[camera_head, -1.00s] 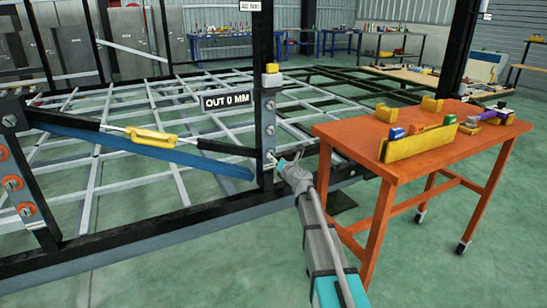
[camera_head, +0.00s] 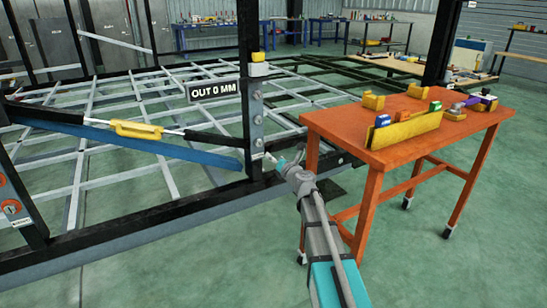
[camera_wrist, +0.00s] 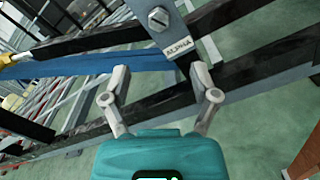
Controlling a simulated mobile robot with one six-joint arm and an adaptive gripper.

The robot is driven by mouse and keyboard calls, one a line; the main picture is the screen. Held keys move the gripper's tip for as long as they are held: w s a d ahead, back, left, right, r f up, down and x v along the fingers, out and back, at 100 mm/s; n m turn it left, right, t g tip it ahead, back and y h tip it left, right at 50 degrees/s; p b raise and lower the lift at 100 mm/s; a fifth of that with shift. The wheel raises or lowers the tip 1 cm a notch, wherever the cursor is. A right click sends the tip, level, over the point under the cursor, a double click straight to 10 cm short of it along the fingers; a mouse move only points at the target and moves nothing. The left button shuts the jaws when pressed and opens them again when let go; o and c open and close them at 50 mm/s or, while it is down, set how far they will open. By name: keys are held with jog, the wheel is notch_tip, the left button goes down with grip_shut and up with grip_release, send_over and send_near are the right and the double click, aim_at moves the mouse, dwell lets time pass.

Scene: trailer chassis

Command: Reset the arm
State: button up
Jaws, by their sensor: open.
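My gripper (camera_head: 278,161) is at the end of my arm, close to the lower part of the black chassis post (camera_head: 252,110). In the wrist view my gripper (camera_wrist: 161,88) has its two fingers spread apart with nothing between them. Beyond the fingers are a bolt head (camera_wrist: 158,18) and a plate marked ALPHA (camera_wrist: 178,50) on the post. I cannot tell whether a fingertip touches the post.
The chassis frame (camera_head: 115,240) fills the left, with a blue bar (camera_head: 190,153) and a yellow turnbuckle (camera_head: 136,129). A sign reads OUT 0 MM (camera_head: 213,91). An orange table (camera_head: 345,125) with tools stands close right of my arm. The floor in front is clear.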

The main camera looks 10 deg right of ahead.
jog(key=shift+a, duration=0.1)
jog(key=s+a+f+n+g+y+p, duration=0.15)
jog(key=s+a+f+n+g, duration=0.3)
jog(key=s+n, duration=0.5)
jog(key=s+a+f+n+g+y+p, duration=0.1)
jog(key=s+a+f+n+g+p, duration=0.3)
jog(key=n, duration=0.9)
jog(key=s+d+f+n+g+h, duration=0.2)
jog(key=s+d+n+g+h, duration=0.15)
jog(key=s+n, duration=0.55)
jog(key=s+d+f+n+g+h, duration=0.2)
jog(key=s+n+g+h, duration=0.4)
jog(key=s, duration=0.5)
notch_tip(320, 180, up, 38)
jog(key=y+p, duration=0.1)
jog(key=p, duration=3.7)
jog(key=shift+s+d+n+t+p, duration=0.15)
jog(key=shift+s+n+t+p, duration=0.15)
jog(key=shift+n+t, duration=0.15)
